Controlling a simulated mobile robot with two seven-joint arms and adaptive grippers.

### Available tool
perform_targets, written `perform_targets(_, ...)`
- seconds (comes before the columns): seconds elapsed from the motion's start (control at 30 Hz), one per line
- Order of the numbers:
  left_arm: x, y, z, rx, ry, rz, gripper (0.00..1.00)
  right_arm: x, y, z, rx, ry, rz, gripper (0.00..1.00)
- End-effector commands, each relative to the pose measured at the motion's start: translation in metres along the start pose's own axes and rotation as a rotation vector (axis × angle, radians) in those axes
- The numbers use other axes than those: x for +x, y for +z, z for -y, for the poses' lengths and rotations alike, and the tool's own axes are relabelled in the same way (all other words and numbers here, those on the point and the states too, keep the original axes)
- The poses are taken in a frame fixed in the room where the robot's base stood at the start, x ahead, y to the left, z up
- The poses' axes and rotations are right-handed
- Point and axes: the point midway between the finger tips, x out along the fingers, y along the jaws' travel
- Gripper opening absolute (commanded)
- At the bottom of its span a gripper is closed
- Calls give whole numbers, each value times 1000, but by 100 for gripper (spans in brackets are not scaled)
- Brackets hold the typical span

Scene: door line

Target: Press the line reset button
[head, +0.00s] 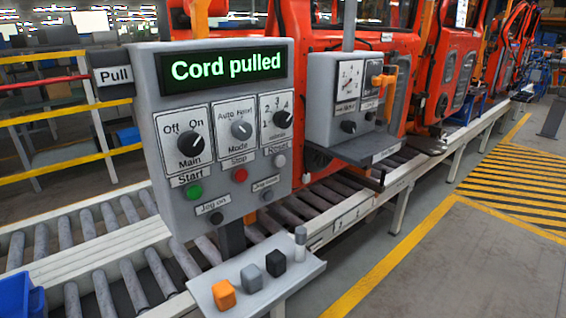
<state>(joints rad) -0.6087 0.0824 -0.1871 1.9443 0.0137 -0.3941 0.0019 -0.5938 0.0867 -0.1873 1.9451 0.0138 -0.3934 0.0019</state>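A grey control panel (222,130) stands upright at the left of centre in the head view. Its display (225,67) reads "Cord pulled" in green letters. The small pale grey reset button (279,160) is at the panel's right side, under a "Reset" label. To its left are a red stop button (240,174) and a green start button (194,193). Above them are the Main (190,144), Mode (241,129) and numbered (282,118) knobs. Dark jog buttons sit below. Neither of my grippers is in view.
A small shelf (212,305) below the panel holds an orange block (224,294) and other small pieces. A second panel (322,100) stands behind, right. A roller conveyor (125,285) and orange doors (459,60) run behind. The floor (455,270) at right is clear.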

Motion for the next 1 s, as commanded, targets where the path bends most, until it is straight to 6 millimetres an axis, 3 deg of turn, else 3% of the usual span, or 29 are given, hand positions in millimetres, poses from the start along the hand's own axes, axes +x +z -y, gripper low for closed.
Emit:
perform_targets(0.27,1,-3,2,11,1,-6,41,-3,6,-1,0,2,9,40)
perform_targets(0.6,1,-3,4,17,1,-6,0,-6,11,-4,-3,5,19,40)
perform_targets(1.0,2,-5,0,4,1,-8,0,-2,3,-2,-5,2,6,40)
